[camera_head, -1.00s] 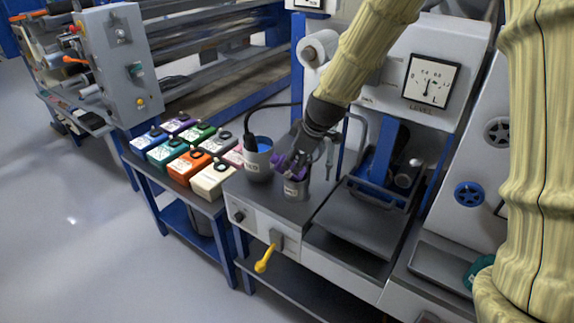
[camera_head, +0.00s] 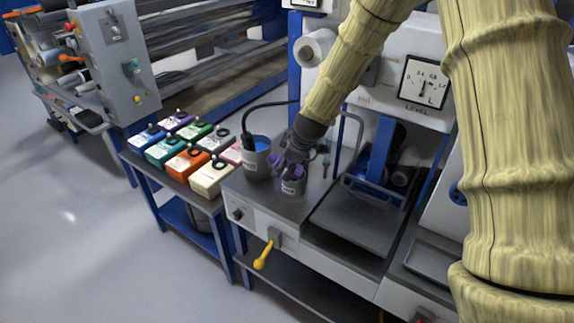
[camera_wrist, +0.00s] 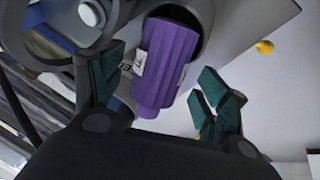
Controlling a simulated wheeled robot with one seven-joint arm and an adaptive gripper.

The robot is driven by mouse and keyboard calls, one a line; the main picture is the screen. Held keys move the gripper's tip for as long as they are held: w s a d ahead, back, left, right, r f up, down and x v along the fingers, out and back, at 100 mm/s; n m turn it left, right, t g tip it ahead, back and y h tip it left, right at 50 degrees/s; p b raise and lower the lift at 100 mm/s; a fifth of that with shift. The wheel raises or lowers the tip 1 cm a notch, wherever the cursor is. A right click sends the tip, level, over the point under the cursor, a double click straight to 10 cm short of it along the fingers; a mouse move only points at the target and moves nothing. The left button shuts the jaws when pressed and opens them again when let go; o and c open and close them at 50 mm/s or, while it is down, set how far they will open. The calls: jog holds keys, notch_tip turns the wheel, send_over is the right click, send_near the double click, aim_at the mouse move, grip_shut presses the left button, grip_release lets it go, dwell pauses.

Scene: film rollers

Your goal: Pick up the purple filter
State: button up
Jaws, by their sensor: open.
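The purple filter (camera_wrist: 160,62) is a ribbed cylinder with a white label. In the wrist view it stands out of the round mouth of a dark cup and lies between my two open fingers. My gripper (camera_wrist: 160,88) has green-padded fingertips, one on each side of the filter, with a visible gap on the right. In the head view my gripper (camera_head: 285,165) is right over the small grey cup (camera_head: 291,186) on the machine top. There the filter is mostly hidden by the fingers.
A larger grey cup (camera_head: 257,164) with blue inside and a cable stands just left of the small cup. Several coloured boxes sit on a blue-legged table (camera_head: 160,170) further left. A machine with a level gauge (camera_head: 425,84) rises behind on the right. A yellow lever (camera_head: 263,256) sticks out in front.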

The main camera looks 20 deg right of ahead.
jog(key=shift+w+f, duration=0.3)
jog(key=shift+f, duration=0.25)
jog(key=c, duration=1.2)
jog(key=shift+r, duration=0.1)
